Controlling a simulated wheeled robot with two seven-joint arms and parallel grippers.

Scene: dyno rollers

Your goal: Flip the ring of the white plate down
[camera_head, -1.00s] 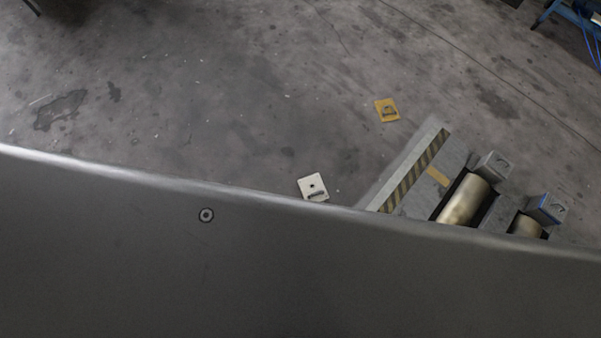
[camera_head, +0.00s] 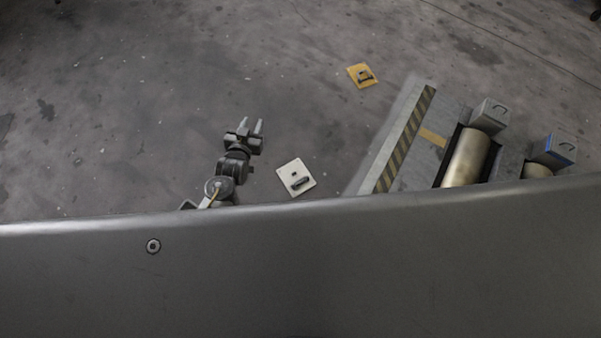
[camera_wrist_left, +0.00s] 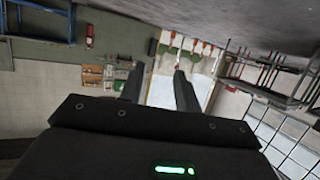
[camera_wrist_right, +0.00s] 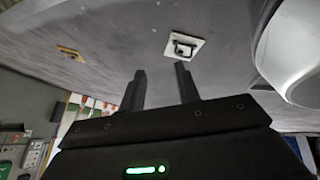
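The white plate (camera_head: 302,172) lies on the floor near the middle of the head view, with a small dark hole and a dark ring (camera_head: 301,184). The plate also shows at the top of the right wrist view (camera_wrist_right: 185,36). There the ring looks like a dark loop seemingly raised from the plate, but its exact angle is hard to tell. My left gripper (camera_head: 252,121) is open and empty, left of and beyond the plate. Its apart fingers also show in the left wrist view (camera_wrist_left: 158,70). My right gripper (camera_wrist_right: 160,68) is open and empty, apart from the plate; it is not in the head view.
An orange plate (camera_head: 355,71) with a dark ring lies farther back. To the right is a grey roller platform with a hazard stripe (camera_head: 405,140), a roller (camera_head: 467,158), a grey block (camera_head: 490,115) and a blue-sided block (camera_head: 556,150). Floor around the white plate is clear.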

